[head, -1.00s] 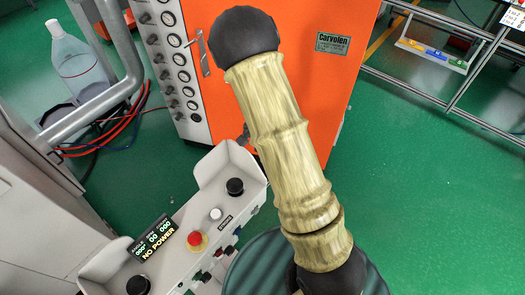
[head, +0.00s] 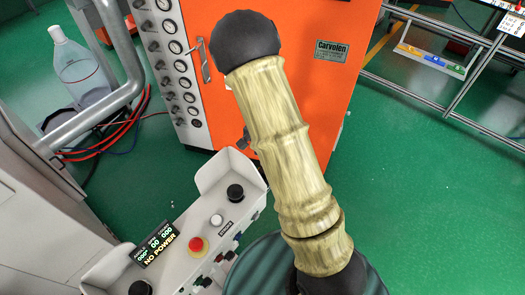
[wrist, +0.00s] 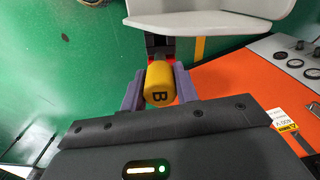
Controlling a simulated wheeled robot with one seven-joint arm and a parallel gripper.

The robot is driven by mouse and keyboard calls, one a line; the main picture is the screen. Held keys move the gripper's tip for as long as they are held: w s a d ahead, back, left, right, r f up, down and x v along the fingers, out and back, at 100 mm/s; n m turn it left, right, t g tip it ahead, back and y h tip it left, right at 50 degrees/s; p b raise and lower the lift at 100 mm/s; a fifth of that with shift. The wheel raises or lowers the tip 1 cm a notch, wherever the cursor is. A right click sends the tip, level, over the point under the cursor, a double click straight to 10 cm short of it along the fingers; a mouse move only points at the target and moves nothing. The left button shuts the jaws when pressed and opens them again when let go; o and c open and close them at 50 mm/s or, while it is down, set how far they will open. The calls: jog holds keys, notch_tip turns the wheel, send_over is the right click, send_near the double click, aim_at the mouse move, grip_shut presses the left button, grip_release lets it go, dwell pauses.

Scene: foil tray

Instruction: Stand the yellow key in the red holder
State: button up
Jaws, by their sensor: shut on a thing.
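The yellow key (wrist: 158,86), a rounded block marked with a black "B", is between the purple-grey fingers of my gripper (wrist: 159,76) in the wrist view. The gripper is shut on it. Just beyond the key, small red parts (wrist: 171,60) show beside a dark upright piece; they look like the red holder, mostly hidden by the key. I cannot tell whether the key touches the holder. In the head view my arm fills the middle, and the key, holder and gripper are not visible there.
A white control panel (head: 233,208) with a red button (head: 196,244) and a "NO POWER" display (head: 157,244) stands at lower left. Behind is an orange cabinet (head: 300,100). A clear bottle (head: 80,70) is at upper left. Green floor is open on the right.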

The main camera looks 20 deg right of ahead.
jog(key=shift+r+p, duration=1.4)
jog(key=shift+r, duration=0.4)
jog(key=d+f+n, duration=0.7)
jog(key=f+n, duration=0.2)
jog(key=f, duration=0.1)
jog(key=shift+f, duration=0.35)
jog(key=shift+w, duration=0.1)
